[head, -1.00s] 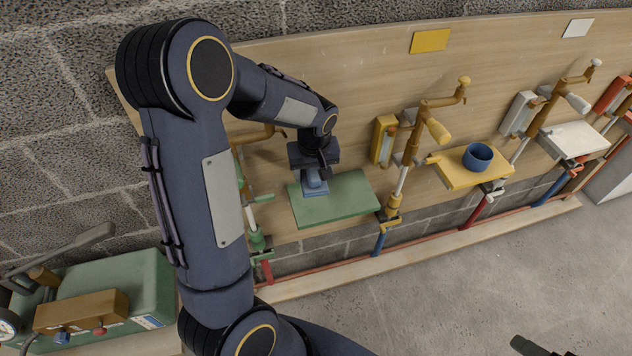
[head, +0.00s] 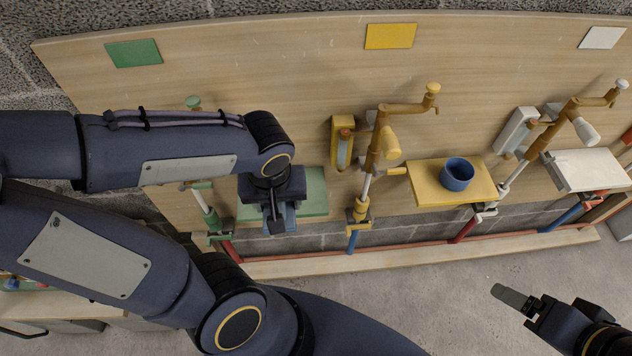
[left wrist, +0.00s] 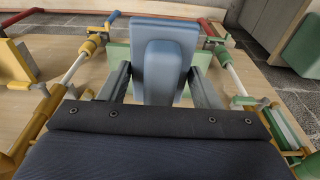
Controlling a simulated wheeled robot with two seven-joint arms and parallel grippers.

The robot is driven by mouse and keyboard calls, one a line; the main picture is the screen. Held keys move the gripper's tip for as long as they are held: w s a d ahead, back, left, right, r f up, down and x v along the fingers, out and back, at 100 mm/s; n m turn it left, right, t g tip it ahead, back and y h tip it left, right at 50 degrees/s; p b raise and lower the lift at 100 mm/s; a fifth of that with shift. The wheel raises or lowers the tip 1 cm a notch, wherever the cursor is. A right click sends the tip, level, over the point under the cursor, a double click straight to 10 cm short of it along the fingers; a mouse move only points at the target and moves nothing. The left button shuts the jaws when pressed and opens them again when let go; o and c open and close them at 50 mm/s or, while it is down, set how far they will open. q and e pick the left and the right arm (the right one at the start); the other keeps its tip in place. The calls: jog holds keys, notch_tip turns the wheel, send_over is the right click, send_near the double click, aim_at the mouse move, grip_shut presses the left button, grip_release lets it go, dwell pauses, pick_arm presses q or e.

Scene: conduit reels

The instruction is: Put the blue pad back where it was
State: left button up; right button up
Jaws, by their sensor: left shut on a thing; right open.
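The blue pad (head: 285,221) is held in my left gripper (head: 277,212), in front of the green shelf (head: 316,193). In the left wrist view, the blue pad (left wrist: 163,72) sits between the two fingers, with a raised rounded block on its flat base. The pad appears clear of the shelf, but the gripper hides much of it in the head view. My right gripper (head: 519,303) is open and empty at the lower right, over the floor, far from the pad.
A blue bowl (head: 457,175) stands on the yellow shelf (head: 425,183). A white shelf (head: 590,170) is further right. Cranked brown-and-yellow fittings (head: 375,150) stick out from the wooden board between the shelves. Green, yellow and white plates mark the board's top. The floor in front is clear.

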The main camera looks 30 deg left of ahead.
pick_arm(q)
jog(key=shift+w+f, duration=0.25)
jog(key=w+f, duration=0.3)
jog(key=w, duration=0.1)
jog(key=w+a+f, duration=0.1)
jog(key=w+f, duration=0.1)
jog(key=w, duration=0.2)
jog(key=w+f+b, duration=0.1)
jog(key=w+f, duration=0.2)
jog(key=w, duration=0.1)
jog(key=shift+w+a+f, duration=0.1)
jog(key=shift+a+f, duration=0.1)
jog(key=shift+f, duration=0.1)
jog(key=shift+w+f, duration=0.3)
jog(key=shift+f, duration=0.05)
jog(key=shift+w+f+b, duration=0.15)
jog(key=shift+f+b, duration=0.2)
jog(key=shift+f, duration=1.3)
jog(key=shift+f+b, duration=0.25)
jog(key=shift+b, duration=0.05)
jog(key=o, duration=0.9)
jog(key=shift+r, duration=0.1)
jog(key=shift+o, duration=0.2)
